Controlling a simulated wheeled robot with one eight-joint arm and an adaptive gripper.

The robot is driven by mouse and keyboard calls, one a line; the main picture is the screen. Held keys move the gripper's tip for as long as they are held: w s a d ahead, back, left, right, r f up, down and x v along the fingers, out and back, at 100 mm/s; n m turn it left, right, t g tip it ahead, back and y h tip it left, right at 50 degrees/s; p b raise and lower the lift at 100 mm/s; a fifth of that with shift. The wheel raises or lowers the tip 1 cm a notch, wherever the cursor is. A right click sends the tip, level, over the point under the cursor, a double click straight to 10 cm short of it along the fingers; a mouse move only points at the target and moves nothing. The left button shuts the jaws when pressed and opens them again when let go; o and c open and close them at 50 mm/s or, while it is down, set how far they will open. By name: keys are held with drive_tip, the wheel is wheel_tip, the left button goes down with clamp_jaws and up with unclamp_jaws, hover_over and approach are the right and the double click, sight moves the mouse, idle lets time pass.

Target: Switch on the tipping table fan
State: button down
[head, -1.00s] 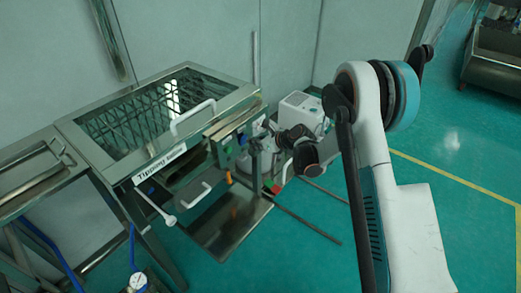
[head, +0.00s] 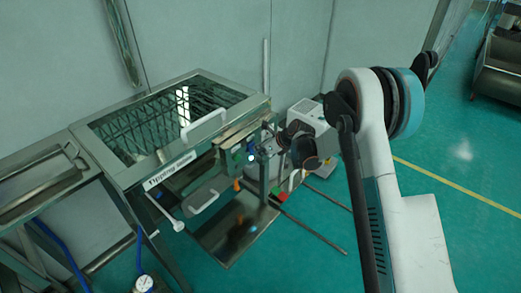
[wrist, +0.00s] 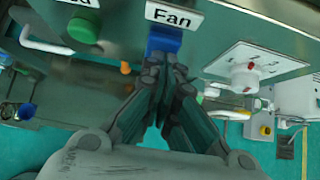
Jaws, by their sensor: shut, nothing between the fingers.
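The tipping table (head: 168,84) stands at the left in the head view, with a glass-topped, steel-framed top and a "Tipping table" label. In the wrist view, a blue button (wrist: 164,38) sits under the "Fan" label (wrist: 174,15) on the table's control panel. My gripper (wrist: 165,62) is shut and empty, its tips at the blue button's lower edge, touching or almost touching it. In the head view my gripper (head: 264,150) is at the panel, and a bright bluish-white spot (head: 251,157) shows beside it. The exact contact is hidden by the fingers.
A green button (wrist: 83,30) is left of the fan button. A white plate with a red-and-white knob (wrist: 246,76) is to the right. A white box-shaped device (head: 304,110) stands behind my gripper. Open green floor lies at the right.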

drive_tip(key=shift+r, duration=0.1)
drive_tip(key=shift+r+p, duration=0.3)
drive_tip(key=shift+r, duration=0.4)
drive_tip(key=shift+d, duration=0.1)
